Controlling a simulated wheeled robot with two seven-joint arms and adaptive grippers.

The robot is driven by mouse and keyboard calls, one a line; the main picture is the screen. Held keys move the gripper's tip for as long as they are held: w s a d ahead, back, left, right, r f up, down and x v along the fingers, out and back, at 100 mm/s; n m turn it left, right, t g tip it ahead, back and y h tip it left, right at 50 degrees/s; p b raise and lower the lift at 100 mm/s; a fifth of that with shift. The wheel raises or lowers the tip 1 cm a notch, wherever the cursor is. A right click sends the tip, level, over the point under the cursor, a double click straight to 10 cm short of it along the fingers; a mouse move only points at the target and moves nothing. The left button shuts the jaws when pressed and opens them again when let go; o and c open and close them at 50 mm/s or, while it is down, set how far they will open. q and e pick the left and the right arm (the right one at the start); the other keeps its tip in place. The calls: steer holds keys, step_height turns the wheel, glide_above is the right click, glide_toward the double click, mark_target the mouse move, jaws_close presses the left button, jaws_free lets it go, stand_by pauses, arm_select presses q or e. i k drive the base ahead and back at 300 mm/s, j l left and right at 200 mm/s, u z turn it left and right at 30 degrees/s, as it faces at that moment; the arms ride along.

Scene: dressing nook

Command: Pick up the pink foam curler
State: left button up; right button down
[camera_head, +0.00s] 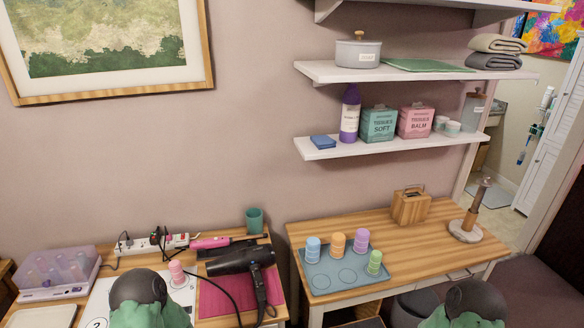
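The pink foam curler (176,272) stands upright on a white sheet (98,302) on the left wooden table, just left of the black hair dryer. Nothing is touching it from above. Dark rounded parts with green, which look like my arms, rise at the bottom edge on the left and right. The left one is close in front of the curler, to its lower left. No gripper fingers show in this view.
A black hair dryer (240,260) and its cord lie right of the curler, over a magenta mat (217,299). A power strip (153,243) and pink styling iron (209,243) lie behind. A clear box (58,273) is left. The right table's blue tray (322,283) holds several coloured curlers.

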mark_target(174, 266)
steer(key=k+j+u, duration=0.1)
steer(key=u, duration=0.95)
steer(key=i+j+u, duration=0.15)
